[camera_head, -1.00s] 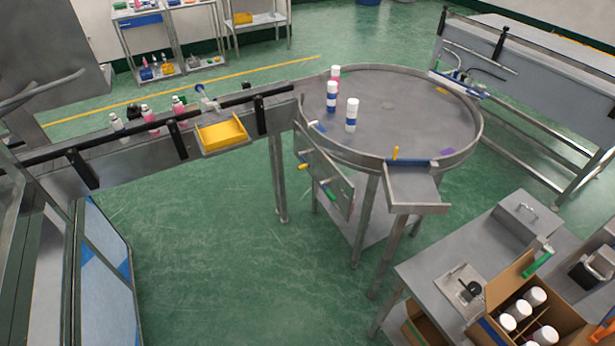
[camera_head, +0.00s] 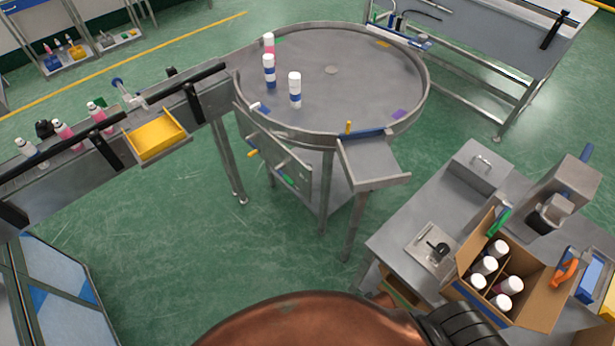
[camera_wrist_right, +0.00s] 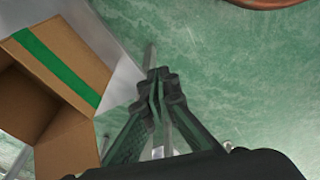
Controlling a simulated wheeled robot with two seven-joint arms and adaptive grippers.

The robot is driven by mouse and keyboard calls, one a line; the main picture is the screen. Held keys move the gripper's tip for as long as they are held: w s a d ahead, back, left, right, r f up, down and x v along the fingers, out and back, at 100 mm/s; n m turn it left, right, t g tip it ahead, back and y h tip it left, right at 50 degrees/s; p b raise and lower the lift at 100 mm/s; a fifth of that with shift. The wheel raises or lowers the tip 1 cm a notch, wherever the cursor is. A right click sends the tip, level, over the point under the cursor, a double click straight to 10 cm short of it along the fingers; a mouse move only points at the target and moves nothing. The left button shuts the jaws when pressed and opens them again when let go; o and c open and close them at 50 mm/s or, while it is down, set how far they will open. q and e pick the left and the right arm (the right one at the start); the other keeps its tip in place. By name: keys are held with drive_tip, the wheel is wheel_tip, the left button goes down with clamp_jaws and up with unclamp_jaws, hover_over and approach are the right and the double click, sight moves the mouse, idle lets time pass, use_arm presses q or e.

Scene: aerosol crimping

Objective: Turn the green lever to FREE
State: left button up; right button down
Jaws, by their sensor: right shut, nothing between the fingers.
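The green lever (camera_head: 288,180) sits low on the tilted grey panel (camera_head: 295,162) fixed to the side of the round table. It is small in the head view, and I cannot read any label or its exact setting. A yellow lever (camera_head: 252,153) is on the same panel, further left. My right gripper (camera_wrist_right: 158,78) shows in the right wrist view, fingers together and empty, with green floor behind it. The lever is not seen in that view, and the gripper is away from it. My left gripper is not in view.
The round table (camera_head: 340,95) carries several bottles, with a conveyor and yellow tray (camera_head: 156,137) to its left. A steel bench (camera_head: 397,235) with an open carton (camera_head: 540,295) stands at right. A cardboard box (camera_wrist_right: 60,62) shows beside my right gripper. Floor before the panel is clear.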

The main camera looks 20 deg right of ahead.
drive_tip(key=w+r+t+p, duration=0.1)
drive_tip(key=w+r, duration=0.1)
drive_tip(key=r, duration=0.7)
drive_tip(key=w+r+p, duration=0.1)
drive_tip(key=w+r, duration=0.1)
drive_tip(key=r, duration=0.6)
wheel_tip(320, 180, up, 24)
drive_tip(key=n+t+y, duration=0.3)
drive_tip(key=t+y, duration=0.3)
drive_tip(key=t, duration=0.5)
hover_over(293, 183)
drive_tip(key=shift+w+f+p, duration=0.1)
drive_tip(key=shift+w+p, duration=0.1)
drive_tip(key=shift+p, duration=0.25)
drive_tip(key=f, duration=0.2)
drive_tip(key=shift+s+f, duration=0.2)
drive_tip(key=shift+f, duration=0.15)
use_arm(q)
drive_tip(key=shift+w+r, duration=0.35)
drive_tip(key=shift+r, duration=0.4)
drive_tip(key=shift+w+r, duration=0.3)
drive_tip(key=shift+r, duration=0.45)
use_arm(e)
drive_tip(key=shift+f, duration=0.65)
use_arm(q)
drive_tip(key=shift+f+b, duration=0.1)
drive_tip(key=shift+b, duration=0.25)
use_arm(e)
drive_tip(key=shift+f, duration=0.1)
